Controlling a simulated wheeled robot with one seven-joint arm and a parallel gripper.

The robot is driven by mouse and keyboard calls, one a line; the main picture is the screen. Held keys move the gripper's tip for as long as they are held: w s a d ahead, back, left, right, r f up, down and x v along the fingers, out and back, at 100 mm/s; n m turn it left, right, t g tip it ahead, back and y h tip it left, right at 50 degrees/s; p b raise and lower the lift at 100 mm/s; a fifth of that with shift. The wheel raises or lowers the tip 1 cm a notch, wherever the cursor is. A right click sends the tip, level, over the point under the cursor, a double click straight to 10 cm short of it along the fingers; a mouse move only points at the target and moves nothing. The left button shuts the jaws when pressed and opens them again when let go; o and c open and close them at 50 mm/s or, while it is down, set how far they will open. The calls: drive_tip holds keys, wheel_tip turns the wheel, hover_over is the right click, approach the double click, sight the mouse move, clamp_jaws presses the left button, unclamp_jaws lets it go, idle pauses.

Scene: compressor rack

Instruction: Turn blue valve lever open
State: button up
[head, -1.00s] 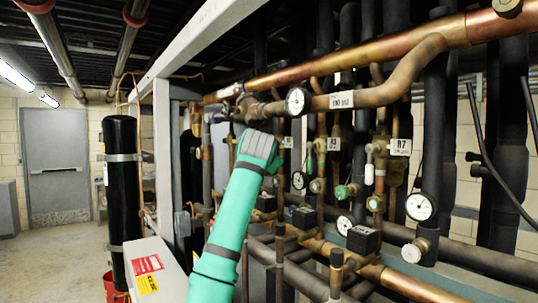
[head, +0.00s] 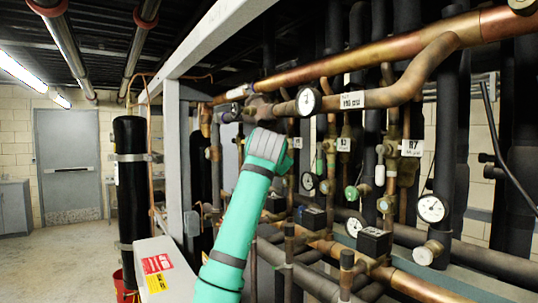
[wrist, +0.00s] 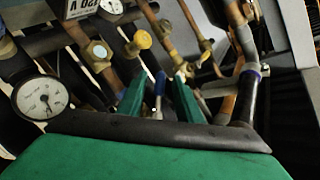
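The blue valve lever (wrist: 159,84) shows in the wrist view as a short upright blue handle among the copper pipes. My gripper (wrist: 158,92) has two green fingers set apart, one on each side of the lever. Gaps appear between the lever and both fingers, so it is open and not clamped on it. I cannot tell how deep the lever sits between the fingers. In the head view my green arm reaches up to the rack, and its wrist hides the fingers and the lever.
A dial gauge (wrist: 42,97) and a yellow knob (wrist: 143,40) are near my gripper. The head view shows a thick copper pipe (head: 400,56) above the arm, a grey frame post (head: 172,150), and a black cylinder (head: 130,180) at left. Open floor (head: 75,250) lies left.

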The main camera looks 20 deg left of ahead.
drive_tip(key=f+v, duration=0.1)
drive_tip(key=v, duration=0.7)
drive_tip(key=shift+r, duration=0.45)
